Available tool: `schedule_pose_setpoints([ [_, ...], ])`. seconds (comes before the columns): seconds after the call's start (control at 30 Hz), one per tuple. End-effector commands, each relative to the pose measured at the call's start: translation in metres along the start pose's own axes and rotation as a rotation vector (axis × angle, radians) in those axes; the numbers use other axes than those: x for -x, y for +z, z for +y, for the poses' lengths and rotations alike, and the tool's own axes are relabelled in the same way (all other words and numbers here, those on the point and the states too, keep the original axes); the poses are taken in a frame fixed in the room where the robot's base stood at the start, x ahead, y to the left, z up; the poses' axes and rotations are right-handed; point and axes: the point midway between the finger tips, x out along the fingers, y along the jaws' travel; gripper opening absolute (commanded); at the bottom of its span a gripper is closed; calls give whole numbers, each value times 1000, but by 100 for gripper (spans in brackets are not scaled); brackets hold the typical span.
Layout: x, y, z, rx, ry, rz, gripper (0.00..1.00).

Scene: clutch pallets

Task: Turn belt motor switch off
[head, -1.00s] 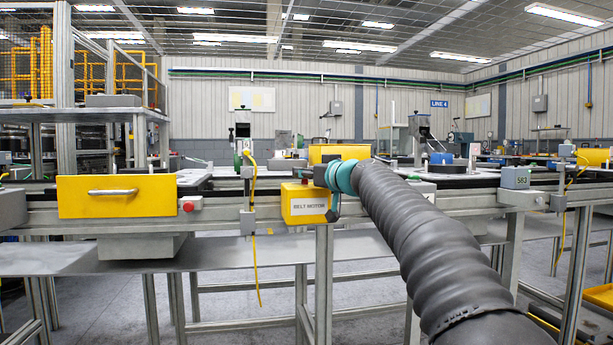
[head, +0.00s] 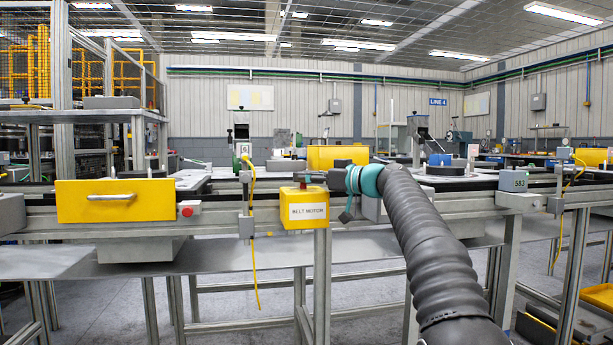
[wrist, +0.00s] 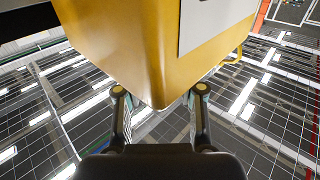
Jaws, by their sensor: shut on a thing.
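The yellow belt motor box (head: 304,211), with a white "BELT MOTOR" label, is mounted at the front of the line, left of my arm. A small reddish switch knob (head: 304,185) sits on its top. My gripper (head: 318,177) reaches in from the right at the knob, its fingertips small and partly hidden. It is shut on the switch, as far as the head view shows. In the wrist view, the two fingers of my gripper (wrist: 159,92) stand either side of a lower corner of the yellow box (wrist: 140,50); the knob is not visible there.
A yellow cable (head: 252,240) hangs beside the belt motor box. A yellow block (head: 337,156) stands behind my gripper. A grey box marked 583 (head: 513,181) is at the right.

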Motion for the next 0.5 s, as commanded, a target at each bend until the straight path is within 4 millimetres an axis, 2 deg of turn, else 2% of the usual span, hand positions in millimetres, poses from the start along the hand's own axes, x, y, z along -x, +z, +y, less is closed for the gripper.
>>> schedule_pose_setpoints([
  [0.23,-1,0,-1,0,-2,1,3],
  [0.27,-1,0,-1,0,-2,1,43],
  [0.33,-1,0,-1,0,-2,0,61],
  [0.5,0,0,0,0,0,0,62],
])
